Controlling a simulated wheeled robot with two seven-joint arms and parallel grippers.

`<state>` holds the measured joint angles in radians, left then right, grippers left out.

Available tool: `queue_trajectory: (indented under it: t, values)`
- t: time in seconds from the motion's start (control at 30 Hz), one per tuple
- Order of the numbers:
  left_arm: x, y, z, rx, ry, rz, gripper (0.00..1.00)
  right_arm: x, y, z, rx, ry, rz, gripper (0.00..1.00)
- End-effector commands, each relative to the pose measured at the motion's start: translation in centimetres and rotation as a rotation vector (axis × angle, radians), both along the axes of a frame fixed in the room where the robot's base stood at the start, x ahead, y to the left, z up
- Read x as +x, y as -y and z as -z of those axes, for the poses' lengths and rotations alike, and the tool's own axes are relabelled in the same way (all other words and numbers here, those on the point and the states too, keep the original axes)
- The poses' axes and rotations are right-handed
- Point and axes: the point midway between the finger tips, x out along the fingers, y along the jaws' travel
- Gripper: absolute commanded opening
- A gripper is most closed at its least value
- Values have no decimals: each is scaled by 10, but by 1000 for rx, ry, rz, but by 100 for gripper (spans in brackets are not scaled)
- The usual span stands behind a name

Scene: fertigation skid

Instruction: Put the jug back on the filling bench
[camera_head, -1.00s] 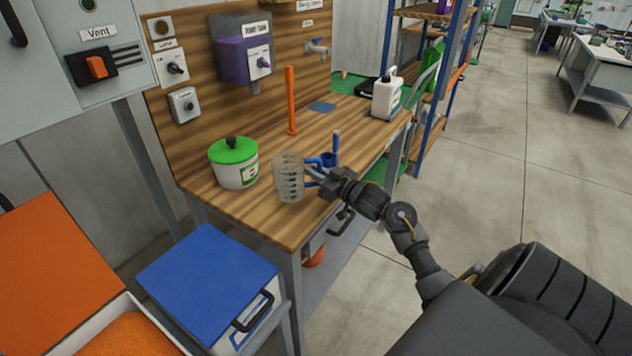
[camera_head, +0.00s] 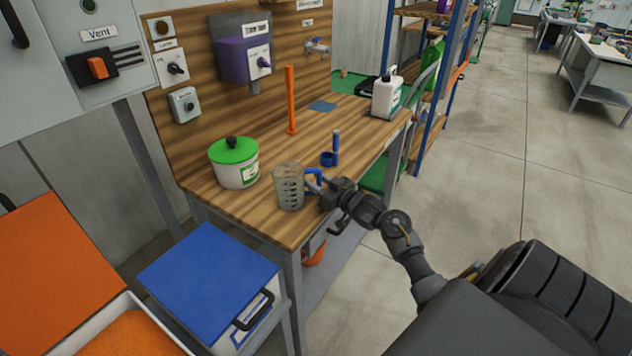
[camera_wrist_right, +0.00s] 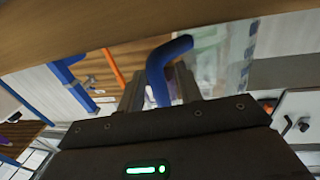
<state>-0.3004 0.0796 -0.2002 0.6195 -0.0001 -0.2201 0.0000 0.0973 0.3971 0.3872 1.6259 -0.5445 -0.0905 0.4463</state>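The clear measuring jug (camera_head: 288,187) with dark markings and a blue handle is upright over the near front part of the wooden filling bench (camera_head: 262,218). My right gripper (camera_head: 320,190) is at the handle from the right, shut on it. In the right wrist view the blue handle (camera_wrist_right: 158,75) lies between the two fingers, with the clear jug wall (camera_wrist_right: 222,60) beside it. The jug's base is at or just above the bench top; I cannot tell if it touches. My left gripper is not in view.
A white tub with a green lid (camera_head: 235,165) stands just left of the jug. A blue holder (camera_head: 330,152), an orange post (camera_head: 291,100) and a white canister (camera_head: 387,97) stand farther back. A blue-lidded box (camera_head: 208,270) is below left. The bench middle has free room.

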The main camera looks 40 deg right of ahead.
Motion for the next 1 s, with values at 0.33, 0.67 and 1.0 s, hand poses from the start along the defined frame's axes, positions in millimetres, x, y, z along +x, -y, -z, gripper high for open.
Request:
queue_trajectory:
  t: [0.33, 0.67, 1.0]
  values:
    - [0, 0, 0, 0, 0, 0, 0, -8, 2, -1, -2, -2, 1, 35]
    - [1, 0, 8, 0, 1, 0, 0, -74, 9, 0, -2, -3, -1, 35]
    - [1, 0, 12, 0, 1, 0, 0, -117, 15, -3, -1, -1, 0, 35]
